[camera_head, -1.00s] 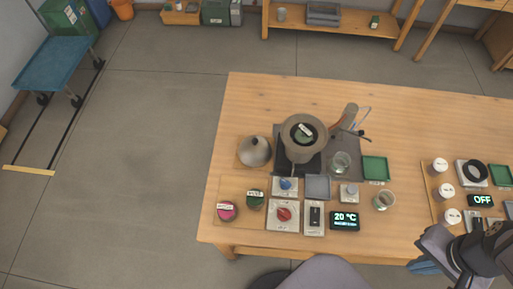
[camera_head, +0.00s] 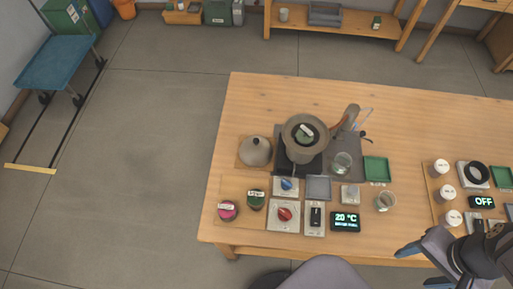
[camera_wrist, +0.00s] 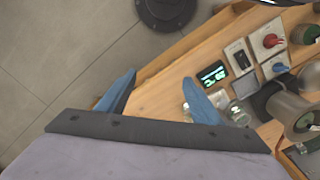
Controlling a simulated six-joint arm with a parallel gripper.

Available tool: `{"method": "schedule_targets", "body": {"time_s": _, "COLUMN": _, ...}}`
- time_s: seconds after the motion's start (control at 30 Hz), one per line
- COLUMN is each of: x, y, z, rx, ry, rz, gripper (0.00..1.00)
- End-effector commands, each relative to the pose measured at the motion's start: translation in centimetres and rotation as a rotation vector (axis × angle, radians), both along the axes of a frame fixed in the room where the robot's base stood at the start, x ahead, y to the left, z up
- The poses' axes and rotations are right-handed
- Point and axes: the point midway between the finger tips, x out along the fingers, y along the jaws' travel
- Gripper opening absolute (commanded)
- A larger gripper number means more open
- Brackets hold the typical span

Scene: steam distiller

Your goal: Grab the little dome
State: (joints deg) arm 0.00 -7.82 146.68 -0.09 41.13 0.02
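The little dome is most likely the grey rounded cover with a small dark knob (camera_head: 256,152) in the head view. It sits on a square wooden pad at the left of the table, left of the distiller pot (camera_head: 305,128). I cannot make it out for sure in the wrist view. My gripper (camera_wrist: 160,76) is open in the wrist view, with two blue fingers spread apart and nothing between them. In the head view, my gripper is at the table's front edge, lower right, far from the dome; only part of it shows.
Pink and green-lidded jars (camera_head: 256,199) stand in front of the dome. The table's back left is clear.

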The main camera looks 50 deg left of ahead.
Motion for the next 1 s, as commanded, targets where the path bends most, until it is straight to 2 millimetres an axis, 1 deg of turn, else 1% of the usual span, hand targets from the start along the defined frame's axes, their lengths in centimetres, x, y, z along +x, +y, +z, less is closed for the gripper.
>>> {"method": "schedule_targets", "body": {"time_s": 0.27, "x": 0.0, "y": 0.0, "z": 0.0, "rx": 0.0, "ry": -0.001, "rz": 0.002, "gripper": 0.6}}
{"method": "schedule_targets", "body": {"time_s": 0.37, "x": 0.4, "y": 0.4, "z": -0.2, "rx": -0.001, "ry": -0.011, "rz": 0.03, "gripper": 0.6}}
{"method": "schedule_targets", "body": {"time_s": 0.47, "x": 1.4, "y": 1.5, "z": -0.6, "rx": -0.003, "ry": -0.043, "rz": 0.101, "gripper": 0.6}}
{"method": "schedule_targets", "body": {"time_s": 0.57, "x": 3.0, "y": 3.7, "z": -1.3, "rx": -0.004, "ry": -0.102, "rz": 0.229, "gripper": 0.6}}
{"method": "schedule_targets", "body": {"time_s": 0.67, "x": 4.9, "y": 7.2, "z": -2.0, "rx": 0.0, "ry": -0.185, "rz": 0.411, "gripper": 0.6}}
{"method": "schedule_targets", "body": {"time_s": 0.77, "x": 6.4, "y": 12.1, "z": -2.8, "rx": 0.015, "ry": -0.287, "rz": 0.623, "gripper": 0.6}}
{"method": "schedule_targets", "body": {"time_s": 0.8, "x": 6.7, "y": 14.3, "z": -3.0, "rx": 0.025, "ry": -0.33, "rz": 0.711, "gripper": 0.6}}
{"method": "schedule_targets", "body": {"time_s": 0.87, "x": 6.9, "y": 17.8, "z": -3.2, "rx": 0.042, "ry": -0.397, "rz": 0.843, "gripper": 0.6}}
{"method": "schedule_targets", "body": {"time_s": 0.9, "x": 6.7, "y": 20.1, "z": -3.4, "rx": 0.056, "ry": -0.441, "rz": 0.93, "gripper": 0.6}}
{"method": "schedule_targets", "body": {"time_s": 0.97, "x": 6.1, "y": 23.7, "z": -3.5, "rx": 0.081, "ry": -0.508, "rz": 1.058, "gripper": 0.6}}
{"method": "schedule_targets", "body": {"time_s": 1.0, "x": 5.4, "y": 26.1, "z": -3.5, "rx": 0.1, "ry": -0.554, "rz": 1.142, "gripper": 0.6}}
